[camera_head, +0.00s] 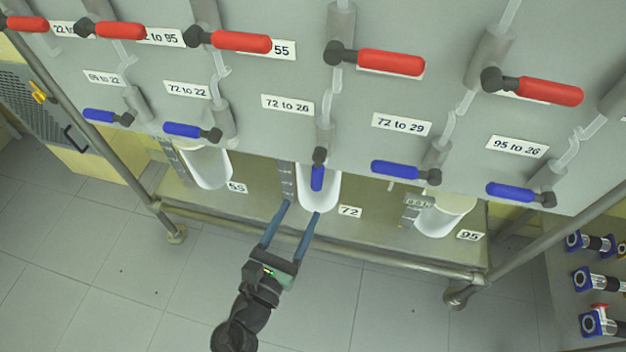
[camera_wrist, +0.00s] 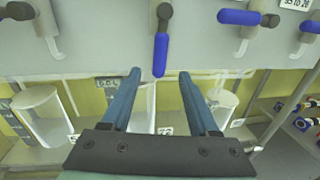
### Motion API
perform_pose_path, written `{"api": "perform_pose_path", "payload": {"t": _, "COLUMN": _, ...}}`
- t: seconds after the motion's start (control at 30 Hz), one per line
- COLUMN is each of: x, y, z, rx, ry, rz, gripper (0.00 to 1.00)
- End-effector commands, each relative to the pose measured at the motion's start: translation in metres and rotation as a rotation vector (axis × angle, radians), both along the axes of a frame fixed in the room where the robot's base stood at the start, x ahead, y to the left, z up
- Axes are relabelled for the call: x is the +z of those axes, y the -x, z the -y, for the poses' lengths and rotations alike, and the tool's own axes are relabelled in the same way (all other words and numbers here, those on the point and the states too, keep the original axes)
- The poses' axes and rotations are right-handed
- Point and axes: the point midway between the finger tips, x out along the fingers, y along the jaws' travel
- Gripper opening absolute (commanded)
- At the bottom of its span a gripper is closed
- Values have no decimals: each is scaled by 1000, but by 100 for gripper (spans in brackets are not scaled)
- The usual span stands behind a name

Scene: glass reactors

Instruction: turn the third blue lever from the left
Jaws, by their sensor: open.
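The third blue lever from the left (camera_head: 317,178) hangs straight down from its dark pivot, below the label "72 to 26", while the other blue levers lie sideways. In the wrist view the same lever (camera_wrist: 160,54) points down at the top middle. My gripper (camera_head: 302,208) is open, its two blue fingers pointing up toward the panel. In the wrist view my gripper (camera_wrist: 159,73) has its fingertips on either side of the lever's lower end in the picture. I see no contact, and I cannot tell the depth gap between fingertips and lever.
Other blue levers flank it, one at the left (camera_head: 182,130) and one at the right (camera_head: 396,169). Red levers (camera_head: 390,62) line the row above. White vessels stand behind the lower panel edge, one at the right (camera_head: 440,215). A metal rail (camera_head: 330,246) runs below. The floor is clear.

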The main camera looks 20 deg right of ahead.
Motion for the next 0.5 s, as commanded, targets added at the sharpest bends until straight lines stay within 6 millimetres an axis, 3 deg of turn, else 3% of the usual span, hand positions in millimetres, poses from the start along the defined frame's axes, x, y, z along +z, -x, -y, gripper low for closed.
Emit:
{"api": "perform_pose_path", "payload": {"t": 0.3, "x": -1, "y": -49, "z": 47, "rx": -4, "ry": -1, "rz": 1, "gripper": 61}}
{"api": "perform_pose_path", "payload": {"t": 0.5, "x": -1, "y": -68, "z": 64, "rx": -2, "ry": -1, "rz": -1, "gripper": 61}}
